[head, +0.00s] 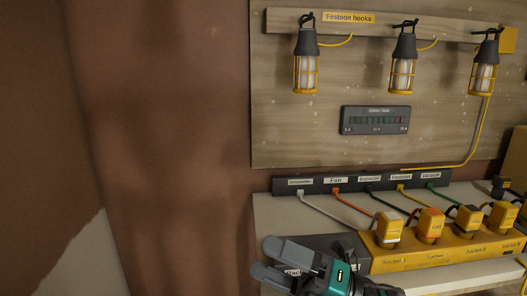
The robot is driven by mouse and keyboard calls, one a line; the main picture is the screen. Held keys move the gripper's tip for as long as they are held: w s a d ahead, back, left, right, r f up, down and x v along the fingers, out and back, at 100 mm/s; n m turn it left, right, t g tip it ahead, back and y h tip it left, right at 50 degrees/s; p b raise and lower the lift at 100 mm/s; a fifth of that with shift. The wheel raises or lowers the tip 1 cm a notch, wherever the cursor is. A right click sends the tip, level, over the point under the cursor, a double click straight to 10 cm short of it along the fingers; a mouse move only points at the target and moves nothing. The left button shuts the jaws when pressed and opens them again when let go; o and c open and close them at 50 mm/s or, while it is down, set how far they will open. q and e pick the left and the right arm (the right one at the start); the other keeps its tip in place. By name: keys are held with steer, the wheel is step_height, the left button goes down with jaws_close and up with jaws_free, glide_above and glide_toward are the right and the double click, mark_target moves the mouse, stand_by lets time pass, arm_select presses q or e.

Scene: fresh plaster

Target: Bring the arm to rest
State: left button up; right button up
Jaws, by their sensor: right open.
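My right gripper (277,262) is at the bottom middle of the head view, its two grey fingers pointing left. It is open, and I see nothing held between the fingers. It is in front of the white bench, left of the yellow socket block (412,262). A label is partly visible by the fingers, mostly hidden by them. My left gripper is not in view.
Several plugs, one of them a yellow plug (389,229), stand in the block, with coloured cables from a dark labelled strip (330,184). Caged lamps (306,62) hang from the festoon rail above a dark meter (375,120). The brown wall (170,130) at left is bare.

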steer(key=d+f+m+t+h, duration=0.4)
steer(key=f+m+t+h, duration=0.2)
steer(key=m, duration=0.5)
steer(key=d+f+m+t+h, duration=0.5)
steer(key=f+m+t+h, duration=0.15)
steer(key=m, duration=0.55)
steer(key=s+d+f+m+g+h, duration=0.3)
steer(key=s+f+m, duration=0.2)
steer(key=f, duration=0.3)
steer(key=s+d+f+m+g+h, duration=0.3)
steer(key=s+f+m, duration=0.3)
steer(key=f, duration=0.3)
steer(key=shift+s+d+m+g, duration=0.3)
steer(key=shift+s+d+g, duration=0.2)
steer(key=shift+s, duration=0.35)
steer(key=shift+f+h, duration=0.1)
steer(key=shift+h, duration=0.15)
